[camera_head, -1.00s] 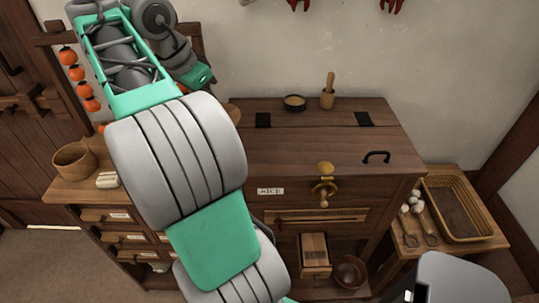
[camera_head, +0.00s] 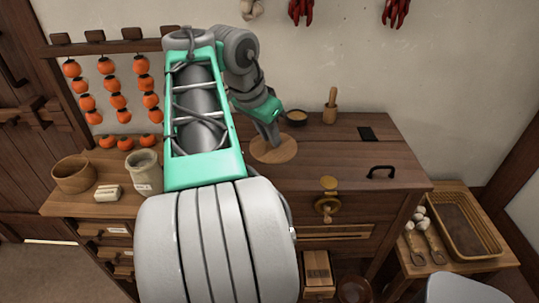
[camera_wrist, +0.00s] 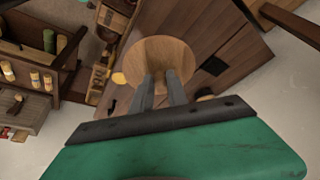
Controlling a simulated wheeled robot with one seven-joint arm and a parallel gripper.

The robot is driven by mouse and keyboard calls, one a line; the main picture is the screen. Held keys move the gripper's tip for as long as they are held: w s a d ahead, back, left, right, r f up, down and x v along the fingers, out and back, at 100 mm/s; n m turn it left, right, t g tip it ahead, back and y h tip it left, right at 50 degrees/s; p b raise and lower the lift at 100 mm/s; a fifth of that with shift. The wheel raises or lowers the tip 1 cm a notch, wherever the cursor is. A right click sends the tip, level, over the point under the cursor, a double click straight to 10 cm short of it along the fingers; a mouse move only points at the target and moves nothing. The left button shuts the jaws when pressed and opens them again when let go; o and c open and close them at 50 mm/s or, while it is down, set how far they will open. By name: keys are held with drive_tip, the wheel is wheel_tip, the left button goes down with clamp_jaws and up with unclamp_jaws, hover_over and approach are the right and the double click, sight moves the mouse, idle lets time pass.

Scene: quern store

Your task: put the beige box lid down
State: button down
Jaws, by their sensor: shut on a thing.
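The lid is a round tan wooden disc (camera_head: 274,150), over the left part of the dark wooden chest's top (camera_head: 345,150). My gripper (camera_head: 270,134) is shut on it from above, and the jaws hide the grip point. In the wrist view the two fingers (camera_wrist: 161,82) are close together at the near edge of the lid (camera_wrist: 160,50), with the chest behind it. I cannot tell whether the lid touches the chest top or hangs just above it. An open beige labelled crock (camera_head: 144,186) stands on the left cabinet.
A small dark bowl (camera_head: 296,118) and a wooden mortar with pestle (camera_head: 330,112) stand behind the lid. A black handle (camera_head: 381,171) is on the chest to the right. A round wooden tub (camera_head: 73,180) stands at left. The chest's right top is mostly clear.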

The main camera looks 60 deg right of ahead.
drive_tip(key=d+f, duration=0.1)
drive_tip(key=f, duration=0.1)
drive_tip(key=w+d+f, duration=0.1)
drive_tip(key=w+d+f+b, duration=0.1)
drive_tip(key=d+f, duration=0.1)
drive_tip(key=shift+w+d+f, duration=0.1)
drive_tip(key=shift+f, duration=0.25)
wheel_tip(320, 180, down, 3)
drive_tip(key=shift+w+d+r, duration=0.1)
drive_tip(key=shift+d, duration=0.05)
drive_tip(key=shift+f, duration=0.2)
drive_tip(key=shift+f+b, duration=0.15)
drive_tip(key=shift+b, duration=0.2)
drive_tip(key=shift+f, duration=0.15)
drive_tip(key=c, duration=1.3)
unclamp_jaws()
drive_tip(key=shift+c, duration=0.2)
drive_tip(key=shift+o, duration=0.2)
drive_tip(key=shift+r, duration=0.2)
